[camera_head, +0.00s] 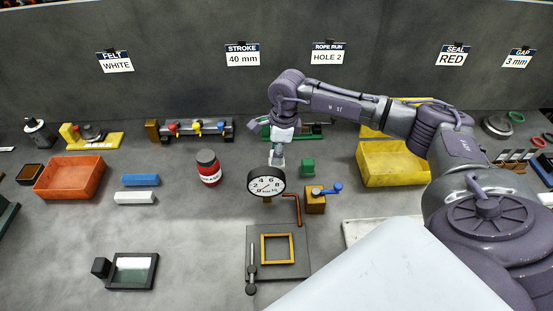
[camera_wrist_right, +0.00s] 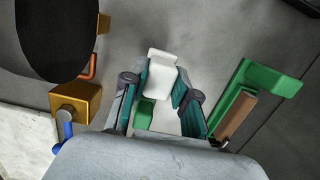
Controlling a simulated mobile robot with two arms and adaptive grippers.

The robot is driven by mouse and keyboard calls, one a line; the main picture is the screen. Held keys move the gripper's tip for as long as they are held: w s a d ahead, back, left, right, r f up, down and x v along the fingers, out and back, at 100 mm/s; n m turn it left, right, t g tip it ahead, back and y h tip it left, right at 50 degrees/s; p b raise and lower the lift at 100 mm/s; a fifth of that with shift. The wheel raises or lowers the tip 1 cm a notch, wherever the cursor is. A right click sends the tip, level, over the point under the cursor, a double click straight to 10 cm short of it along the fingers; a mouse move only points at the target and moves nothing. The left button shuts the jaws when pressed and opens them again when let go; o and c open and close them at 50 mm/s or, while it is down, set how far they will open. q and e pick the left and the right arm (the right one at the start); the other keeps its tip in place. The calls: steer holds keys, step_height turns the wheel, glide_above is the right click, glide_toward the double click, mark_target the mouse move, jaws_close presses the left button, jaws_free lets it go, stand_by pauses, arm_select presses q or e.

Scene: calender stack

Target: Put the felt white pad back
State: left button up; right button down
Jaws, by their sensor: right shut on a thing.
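My right gripper (camera_head: 277,152) reaches in over the middle of the bench, pointing down behind the dial gauge. It is shut on a small white pad, which shows between the fingertips in the wrist view (camera_wrist_right: 162,75). In the head view only a little of the pad shows below the fingers. The pad appears held above the bench; the exact height is unclear. A sign reading FELT WHITE (camera_head: 115,62) hangs on the back wall at the left. A white bar (camera_head: 134,198) and a blue bar (camera_head: 141,180) lie left of the gripper. My left gripper is not in view.
The dial gauge (camera_head: 266,182) stands in front of my right gripper. A green block (camera_head: 307,168), a brass block with blue handle (camera_head: 315,202) and a green stand (camera_wrist_right: 262,85) are close by. A red bin (camera_head: 70,178) and yellow bin (camera_head: 392,165) flank the area.

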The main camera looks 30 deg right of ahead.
steer(key=shift+f, duration=0.4)
step_height(320, 180, down, 2)
steer(key=shift+f+p, duration=0.2)
steer(key=shift+p, duration=0.45)
steer(key=shift+f, duration=0.4)
steer(key=shift+f, duration=0.1)
steer(key=c, duration=0.9)
jaws_free()
